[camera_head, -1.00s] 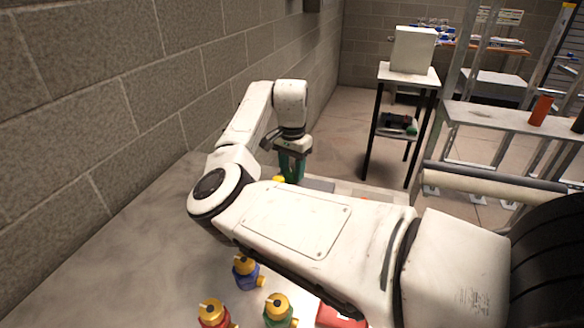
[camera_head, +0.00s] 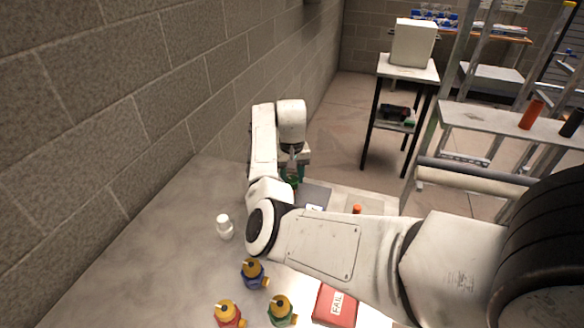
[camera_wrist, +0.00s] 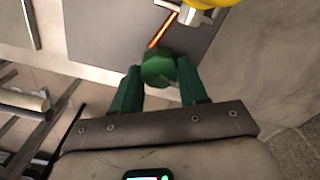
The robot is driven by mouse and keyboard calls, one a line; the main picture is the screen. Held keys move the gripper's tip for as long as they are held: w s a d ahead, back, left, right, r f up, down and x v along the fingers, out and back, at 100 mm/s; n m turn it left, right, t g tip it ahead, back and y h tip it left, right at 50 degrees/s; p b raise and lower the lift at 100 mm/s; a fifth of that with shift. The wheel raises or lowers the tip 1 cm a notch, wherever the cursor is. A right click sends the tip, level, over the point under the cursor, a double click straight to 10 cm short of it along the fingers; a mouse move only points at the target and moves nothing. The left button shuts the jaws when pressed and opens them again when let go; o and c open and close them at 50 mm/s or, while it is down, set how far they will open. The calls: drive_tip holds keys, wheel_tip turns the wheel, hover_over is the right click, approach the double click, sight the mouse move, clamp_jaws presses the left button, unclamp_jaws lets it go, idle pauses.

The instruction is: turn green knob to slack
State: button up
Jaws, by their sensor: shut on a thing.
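The green knob (camera_wrist: 158,68) is between the two green fingers of my gripper (camera_wrist: 158,74) in the wrist view, and the gripper is shut on it. A thin glowing orange strip (camera_wrist: 164,29) runs from near the knob up to the right across a grey panel (camera_wrist: 100,30). In the head view my gripper (camera_head: 290,180) is low at the far end of the table, beside the grey panel (camera_head: 315,193). The knob cannot be clearly told from the green fingers there. I cannot read any slack marking.
A yellow part (camera_wrist: 207,3) and a pale metal fitting lie close to the knob. On the table (camera_head: 140,255) stand a white bottle (camera_head: 224,226), several yellow-topped valves (camera_head: 253,274) and a red FAIL box (camera_head: 335,304). A block wall (camera_head: 120,110) borders the left.

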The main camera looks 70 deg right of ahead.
sight(292, 179)
drive_tip(key=shift+n+p, duration=0.8)
drive_tip(key=shift+n, duration=0.3)
drive_tip(key=o, duration=1.1)
drive_tip(key=shift+c, duration=0.2)
drive_tip(key=shift+r, duration=0.1)
wheel_tip(292, 179, up, 11)
drive_tip(key=b, duration=0.1)
drive_tip(key=shift+f, duration=0.2)
